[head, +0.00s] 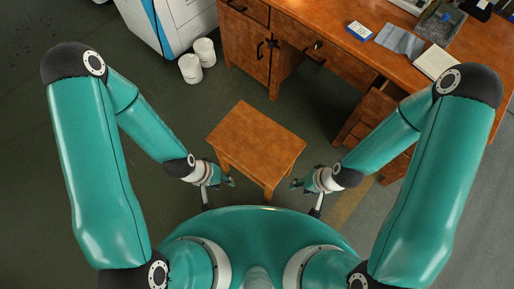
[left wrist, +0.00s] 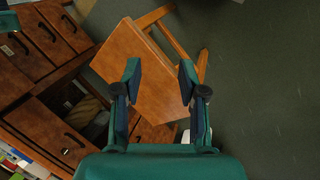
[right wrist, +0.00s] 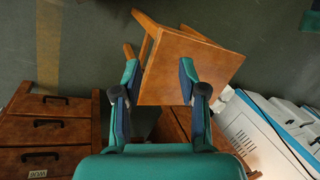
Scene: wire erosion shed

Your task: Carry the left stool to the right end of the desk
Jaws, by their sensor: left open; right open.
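One wooden stool (head: 257,138) with a square orange-brown seat stands upright on the floor in front of me in the head view. My left gripper (head: 228,183) is open near its left front side, and my right gripper (head: 297,184) is open near its right front side. The stool also shows in the left wrist view (left wrist: 140,60) and the right wrist view (right wrist: 190,62), behind the open fingers. I cannot tell whether any finger touches it. The wooden desk (head: 345,62) stands beyond, its right part running toward the right edge. No second stool shows.
A white and blue machine (head: 170,22) stands at the back left, with two white buckets (head: 197,60) beside it. A blue box (head: 359,31), an open notebook (head: 435,62) and other items lie on the desk. Floor left of the stool is clear.

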